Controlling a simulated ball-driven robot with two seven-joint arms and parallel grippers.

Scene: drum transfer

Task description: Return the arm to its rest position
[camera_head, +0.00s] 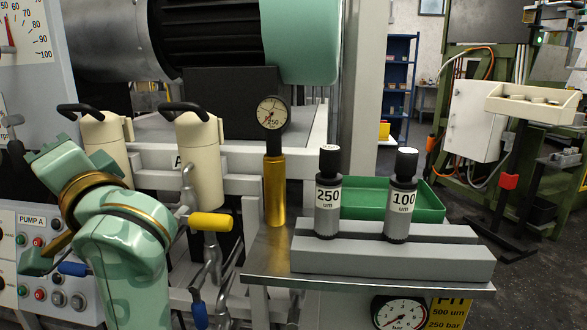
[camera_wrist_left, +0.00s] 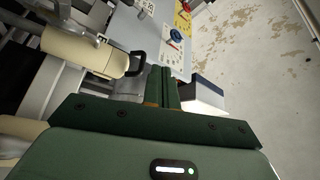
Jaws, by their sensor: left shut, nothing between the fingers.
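My left arm (camera_head: 120,235), mint green with gold rings, is bent at the left of the head view, in front of the pump panel. In the left wrist view my left gripper (camera_wrist_left: 163,86) has its two dark green fingers together, with nothing between them. Beyond the fingertips, that view shows a cream canister (camera_wrist_left: 85,48) with a black handle and a grey panel (camera_wrist_left: 150,25). I cannot make out the gripper's fingers in the head view. My right arm and gripper are not in view.
Two cream canisters (camera_head: 200,150) stand behind and beside the arm. A yellow-handled lever (camera_head: 211,222) is close to its right. A gauge on a gold post (camera_head: 275,190) and two filter cylinders marked 250 (camera_head: 328,200) and 100 (camera_head: 401,205) stand farther right, near a green tray (camera_head: 430,200).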

